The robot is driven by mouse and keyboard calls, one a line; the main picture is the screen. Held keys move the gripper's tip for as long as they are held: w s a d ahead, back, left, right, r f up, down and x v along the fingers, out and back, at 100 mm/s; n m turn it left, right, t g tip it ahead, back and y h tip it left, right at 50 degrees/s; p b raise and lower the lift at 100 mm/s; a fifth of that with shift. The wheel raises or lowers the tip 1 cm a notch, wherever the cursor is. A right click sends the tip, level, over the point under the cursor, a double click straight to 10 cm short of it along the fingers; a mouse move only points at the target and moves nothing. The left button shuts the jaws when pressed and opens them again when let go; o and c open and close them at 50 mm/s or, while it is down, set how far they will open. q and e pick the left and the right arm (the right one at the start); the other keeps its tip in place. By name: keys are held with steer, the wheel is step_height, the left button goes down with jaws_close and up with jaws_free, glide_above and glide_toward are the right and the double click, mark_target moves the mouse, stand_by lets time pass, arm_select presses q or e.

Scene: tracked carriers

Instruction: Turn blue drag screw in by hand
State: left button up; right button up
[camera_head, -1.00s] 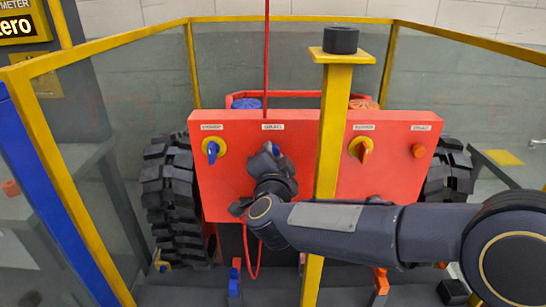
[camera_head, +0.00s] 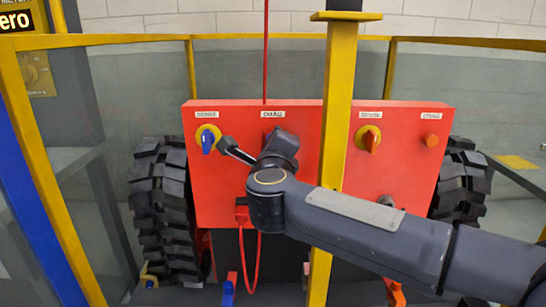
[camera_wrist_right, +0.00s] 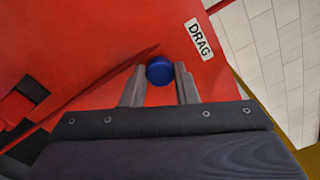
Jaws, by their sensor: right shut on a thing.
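The blue drag screw (camera_wrist_right: 160,70) is a round blue knob on the red panel (camera_wrist_right: 95,52), below a DRAG label (camera_wrist_right: 201,39) in the right wrist view. My right gripper (camera_wrist_right: 160,84) has a finger on each side of it and is shut on it. In the head view the right wrist covers the screw under the left DRAG label (camera_head: 272,114). The red panel shows there too (camera_head: 225,190). My left gripper is not in view.
A blue sense knob on a yellow disc (camera_head: 208,139) sits left of my right wrist. A yellow post (camera_head: 335,110) stands just right of it, with my forearm crossing it. Farther right are an orange sense knob (camera_head: 368,139) and an orange drag screw (camera_head: 431,140). A red cord (camera_head: 241,255) hangs below.

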arm_select(q)
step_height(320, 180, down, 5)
steer(key=b, duration=0.2)
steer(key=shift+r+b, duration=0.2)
steer(key=shift+b, duration=0.15)
arm_select(e)
steer(key=m, duration=0.5)
steer(key=shift+m, duration=0.3)
steer(key=o, duration=0.8)
